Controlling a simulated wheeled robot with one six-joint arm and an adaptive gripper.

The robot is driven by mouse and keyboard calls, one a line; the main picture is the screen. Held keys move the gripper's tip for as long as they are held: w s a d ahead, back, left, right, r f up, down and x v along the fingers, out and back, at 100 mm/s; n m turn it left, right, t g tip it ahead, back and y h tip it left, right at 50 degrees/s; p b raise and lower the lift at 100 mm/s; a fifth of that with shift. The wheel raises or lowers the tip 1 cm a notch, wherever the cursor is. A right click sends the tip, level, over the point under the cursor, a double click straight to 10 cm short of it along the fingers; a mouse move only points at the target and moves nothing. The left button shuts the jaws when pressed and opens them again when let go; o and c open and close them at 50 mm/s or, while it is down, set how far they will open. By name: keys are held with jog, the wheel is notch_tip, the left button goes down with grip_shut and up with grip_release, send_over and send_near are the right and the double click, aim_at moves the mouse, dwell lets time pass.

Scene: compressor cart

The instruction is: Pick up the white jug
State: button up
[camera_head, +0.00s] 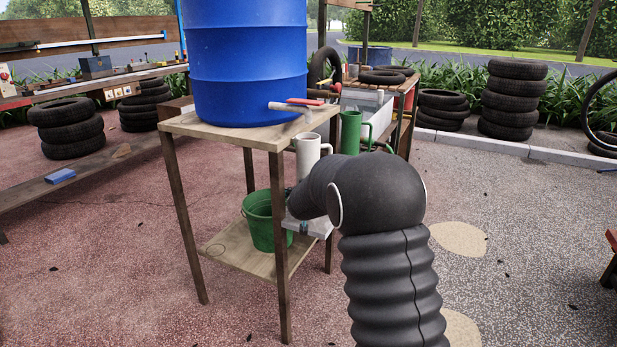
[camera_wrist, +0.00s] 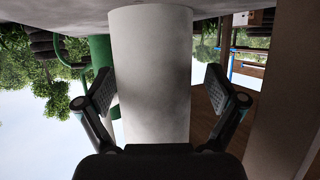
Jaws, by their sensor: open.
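The white jug (camera_head: 308,154) shows beside the wooden stand, its lower part hidden behind my arm and its handle at the right. In the wrist view, which looks upside down, the white jug (camera_wrist: 150,60) fills the middle, its base on a grey surface (camera_wrist: 215,8) at the top. My gripper (camera_wrist: 162,92) is open, with one finger on each side of the jug. The left finger overlaps its edge in the picture; the right finger shows a gap. I cannot tell whether either touches.
A green jug (camera_head: 351,131) stands close to the white one and also shows at left in the wrist view (camera_wrist: 100,55). A blue barrel (camera_head: 245,65) with a red-handled tap (camera_head: 304,101) stands on the wooden stand (camera_head: 225,128). A green bucket (camera_head: 262,222) sits on its lower shelf.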

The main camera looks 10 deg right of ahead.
jog(key=shift+d, duration=0.3)
jog(key=c, duration=1.7)
jog(key=shift+r, duration=0.1)
grip_shut()
jog(key=shift+r, duration=0.15)
jog(key=shift+r+p, duration=0.4)
jog(key=shift+r, duration=0.35)
jog(key=shift+s+a+f+b, duration=0.1)
jog(key=shift+s+a+b, duration=0.1)
jog(key=shift+s, duration=0.6)
jog(key=shift+s+a+f+b, duration=0.1)
jog(key=shift+s+a+b, duration=0.05)
jog(key=shift+s, duration=0.6)
jog(key=s+a, duration=0.3)
jog(key=s, duration=1.1)
jog(key=shift+s+b, duration=0.15)
jog(key=shift+b, duration=0.2)
jog(key=shift+s, duration=0.1)
